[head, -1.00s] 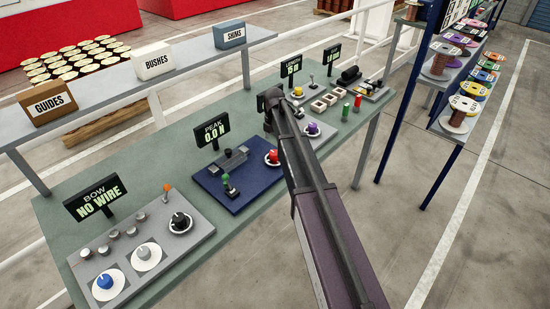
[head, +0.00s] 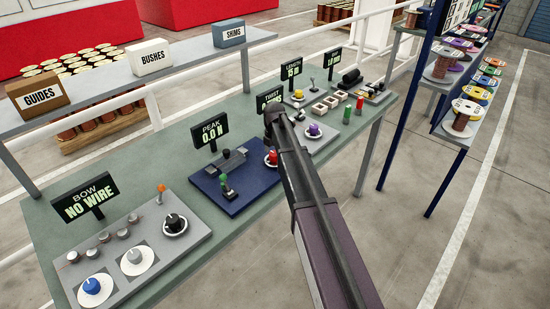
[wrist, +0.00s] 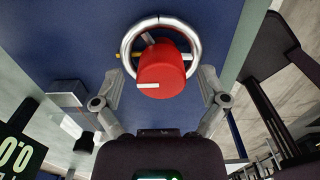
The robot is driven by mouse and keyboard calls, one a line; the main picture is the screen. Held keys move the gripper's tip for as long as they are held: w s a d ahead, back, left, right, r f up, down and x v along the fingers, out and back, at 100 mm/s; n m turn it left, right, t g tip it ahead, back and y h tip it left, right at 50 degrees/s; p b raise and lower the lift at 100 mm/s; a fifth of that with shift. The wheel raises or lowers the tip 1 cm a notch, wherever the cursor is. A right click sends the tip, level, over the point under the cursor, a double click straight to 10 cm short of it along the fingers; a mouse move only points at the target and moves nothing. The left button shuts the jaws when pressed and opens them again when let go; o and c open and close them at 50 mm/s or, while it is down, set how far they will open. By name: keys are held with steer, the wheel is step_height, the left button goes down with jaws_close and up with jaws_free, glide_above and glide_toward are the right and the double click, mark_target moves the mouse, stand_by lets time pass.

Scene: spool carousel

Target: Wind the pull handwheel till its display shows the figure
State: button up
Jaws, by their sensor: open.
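The pull handwheel shows in the wrist view as a red hub (wrist: 162,72) with a white mark, inside a chrome ring (wrist: 126,50). It stands on a blue base. In the head view the red handwheel (head: 271,158) is partly covered by my arm. The display beside it (head: 210,131) reads PEAK 0.0 N. My gripper (wrist: 160,85) is open, one finger on each side of the red hub in the wrist view. I cannot tell whether the fingers touch the wheel. In the head view my fingers are hidden behind the arm.
A grey panel (head: 200,232) with blue, white and black knobs lies left, under a BOW NO WIRE display (head: 83,201). A purple knob (head: 314,130) and a yellow knob (head: 298,95) are on the right. A shelf (head: 110,90) with labelled boxes runs behind the bench.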

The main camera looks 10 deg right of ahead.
steer(key=shift+f, duration=0.15)
steer(key=c, duration=1.1)
steer(key=shift+d, duration=0.1)
steer(key=shift+c, duration=0.2)
steer(key=shift+m, duration=0.3)
